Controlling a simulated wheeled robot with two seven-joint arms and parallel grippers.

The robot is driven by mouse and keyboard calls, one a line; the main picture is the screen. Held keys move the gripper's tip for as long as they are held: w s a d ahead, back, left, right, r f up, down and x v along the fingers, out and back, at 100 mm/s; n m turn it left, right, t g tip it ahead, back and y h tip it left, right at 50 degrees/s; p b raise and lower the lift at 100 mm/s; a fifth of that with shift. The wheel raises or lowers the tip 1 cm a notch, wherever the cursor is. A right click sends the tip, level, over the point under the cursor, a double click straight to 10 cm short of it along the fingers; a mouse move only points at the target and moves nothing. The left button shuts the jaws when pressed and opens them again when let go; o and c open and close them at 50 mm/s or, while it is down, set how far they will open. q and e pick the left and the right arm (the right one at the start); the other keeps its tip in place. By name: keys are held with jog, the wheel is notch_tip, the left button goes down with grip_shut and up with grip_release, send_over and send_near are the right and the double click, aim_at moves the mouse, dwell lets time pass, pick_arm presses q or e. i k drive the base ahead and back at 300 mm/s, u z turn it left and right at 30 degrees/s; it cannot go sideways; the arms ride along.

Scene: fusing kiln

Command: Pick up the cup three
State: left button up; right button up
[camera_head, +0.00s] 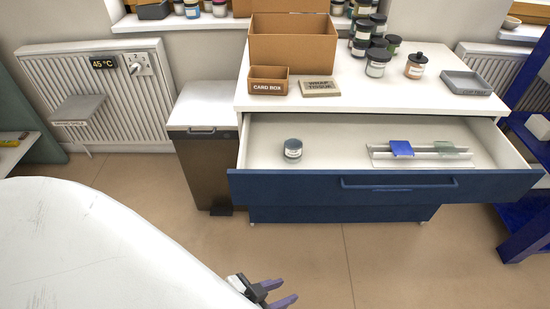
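No cup marked three can be read in this view; several small lidded jars are in sight, their labels too small to tell apart. One grey-lidded jar (292,150) stands upright in the left part of the open drawer (340,130). Several dark-lidded jars (376,63) stand grouped on the white cabinet top, and a jar with orange-brown contents (415,66) stands apart to their right. My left gripper (289,292) is low at the bottom edge, in front of and below the drawer. Its two purple fingers are apart with nothing between them. My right gripper is out of view.
A grey tray (466,84) with a lettered front lies at the cabinet's right. A large cardboard box (292,42) and a small card box (268,81) are at its left. A rack with a blue piece (401,148) lies in the drawer. A bin (205,150) stands left.

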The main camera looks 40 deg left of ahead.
aim_at(293, 146)
jog(key=z, duration=0.1)
jog(key=k, duration=0.25)
jog(key=u, duration=1.2)
